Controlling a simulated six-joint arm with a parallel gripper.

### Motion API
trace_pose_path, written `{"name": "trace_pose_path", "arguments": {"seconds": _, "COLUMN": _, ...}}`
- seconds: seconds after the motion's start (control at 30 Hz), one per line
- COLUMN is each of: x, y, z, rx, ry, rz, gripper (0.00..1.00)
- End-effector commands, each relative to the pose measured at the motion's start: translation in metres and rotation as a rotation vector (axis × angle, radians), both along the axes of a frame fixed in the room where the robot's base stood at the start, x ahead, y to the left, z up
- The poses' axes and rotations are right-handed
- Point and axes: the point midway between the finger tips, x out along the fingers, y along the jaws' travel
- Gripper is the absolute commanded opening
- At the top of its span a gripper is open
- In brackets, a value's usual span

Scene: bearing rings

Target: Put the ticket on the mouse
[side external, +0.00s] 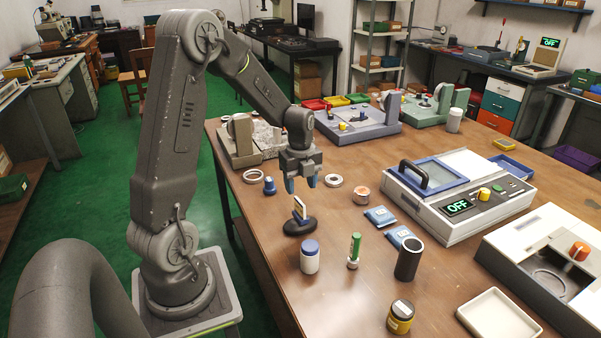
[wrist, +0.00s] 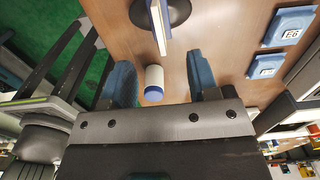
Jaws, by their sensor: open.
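The mouse (side external: 300,228) is a dark, rounded oval on the table in the side view, and it also shows at the top of the wrist view (wrist: 145,14). The ticket (side external: 299,209) is a thin pale card standing on edge, slightly tilted, on top of the mouse; its edge shows in the wrist view (wrist: 160,35). My gripper (side external: 301,184) is open and empty just above the ticket, fingers down. Its blue fingers (wrist: 158,70) show in the wrist view, apart from the ticket.
A white jar with a blue lid (side external: 310,258), a green-handled tool (side external: 354,250) and a black cylinder (side external: 409,258) stand nearer the camera. Blue packets (side external: 380,216) lie to the right. A blue knob (side external: 269,185) and metal rings (side external: 334,181) lie near the gripper.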

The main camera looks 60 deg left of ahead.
Motion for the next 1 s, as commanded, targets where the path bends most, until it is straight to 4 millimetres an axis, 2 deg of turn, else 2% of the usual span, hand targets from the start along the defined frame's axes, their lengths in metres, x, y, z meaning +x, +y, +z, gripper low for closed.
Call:
{"name": "trace_pose_path", "arguments": {"seconds": 0.1, "x": 0.001, "y": 0.000, "z": 0.021, "rx": 0.002, "ry": -0.003, "rz": 0.000, "gripper": 0.55}}
{"name": "trace_pose_path", "arguments": {"seconds": 0.3, "x": 0.000, "y": -0.002, "z": 0.038, "rx": 0.002, "ry": -0.003, "rz": 0.007, "gripper": 0.55}}
{"name": "trace_pose_path", "arguments": {"seconds": 0.43, "x": 0.000, "y": -0.020, "z": 0.056, "rx": 0.019, "ry": -0.033, "rz": 0.094, "gripper": 0.55}}
{"name": "trace_pose_path", "arguments": {"seconds": 0.57, "x": -0.006, "y": -0.059, "z": 0.087, "rx": 0.036, "ry": -0.104, "rz": 0.300, "gripper": 0.55}}
{"name": "trace_pose_path", "arguments": {"seconds": 0.67, "x": -0.017, "y": -0.095, "z": 0.110, "rx": 0.025, "ry": -0.173, "rz": 0.501, "gripper": 0.55}}
{"name": "trace_pose_path", "arguments": {"seconds": 0.8, "x": -0.041, "y": -0.140, "z": 0.136, "rx": -0.030, "ry": -0.267, "rz": 0.783, "gripper": 0.55}}
{"name": "trace_pose_path", "arguments": {"seconds": 1.0, "x": -0.085, "y": -0.191, "z": 0.158, "rx": -0.182, "ry": -0.366, "rz": 1.170, "gripper": 0.55}}
